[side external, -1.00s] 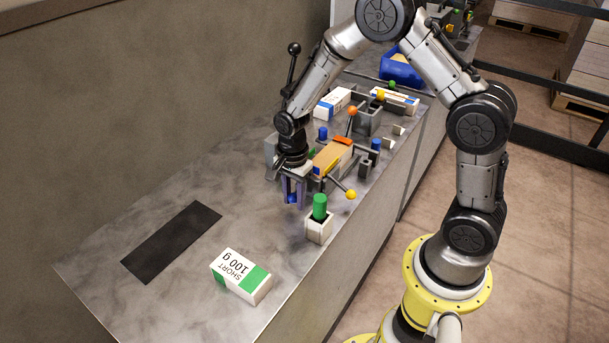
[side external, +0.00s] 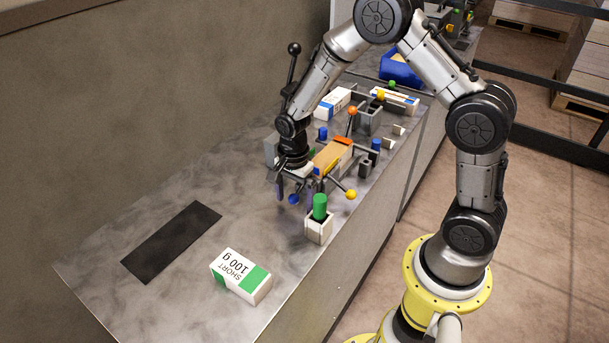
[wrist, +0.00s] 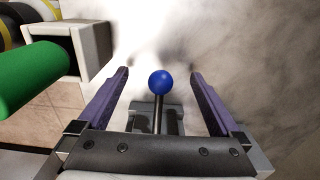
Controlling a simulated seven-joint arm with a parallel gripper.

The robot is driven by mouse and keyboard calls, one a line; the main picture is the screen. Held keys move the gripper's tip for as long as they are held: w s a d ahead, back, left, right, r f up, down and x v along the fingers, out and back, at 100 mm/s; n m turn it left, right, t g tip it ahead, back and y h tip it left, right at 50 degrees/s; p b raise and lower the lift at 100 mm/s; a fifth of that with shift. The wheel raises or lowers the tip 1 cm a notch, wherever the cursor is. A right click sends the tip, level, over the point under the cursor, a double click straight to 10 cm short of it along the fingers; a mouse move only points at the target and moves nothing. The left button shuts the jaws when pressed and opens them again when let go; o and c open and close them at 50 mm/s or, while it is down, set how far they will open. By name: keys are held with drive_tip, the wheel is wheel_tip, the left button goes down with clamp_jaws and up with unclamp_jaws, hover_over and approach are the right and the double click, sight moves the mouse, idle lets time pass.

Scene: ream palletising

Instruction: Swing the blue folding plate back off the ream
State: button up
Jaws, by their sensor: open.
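The blue knob (side external: 293,199) of the folding plate shows low between my fingers. In the wrist view the blue knob (wrist: 160,82) tops a thin rod, centred between the fingertips with clear gaps on both sides. My gripper (side external: 294,191) is open and empty, pointing down at the near left end of the folding station. It also shows in the wrist view (wrist: 160,74). The tan-wrapped ream (side external: 331,157) lies in the station, just right of my gripper. I cannot make out the blue plate's own face or whether it lies on the ream.
A yellow-knobbed lever (side external: 351,195) and an orange-knobbed one (side external: 352,111) stick out around the station. A green cylinder (side external: 320,206) stands in a white holder close in front. A white-and-green ream (side external: 241,276) and a black mat (side external: 172,242) lie left, with bare tabletop between.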

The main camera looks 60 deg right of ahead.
sight(295, 196)
idle(0.3)
drive_tip(key=shift+r, duration=3.55)
drive_tip(key=shift+w+r, duration=0.1)
drive_tip(key=shift+r, duration=0.15)
drive_tip(key=s+a+r+n+t, duration=0.1)
drive_tip(key=s+r+n+t, duration=0.3)
drive_tip(key=r, duration=1.2)
drive_tip(key=s+r+n+t, duration=0.1)
drive_tip(key=s+n, duration=1.3)
drive_tip(key=s, duration=0.3)
drive_tip(key=shift+s+a+t, duration=0.15)
drive_tip(key=shift+a+t, duration=0.15)
drive_tip(key=shift+a, duration=0.1)
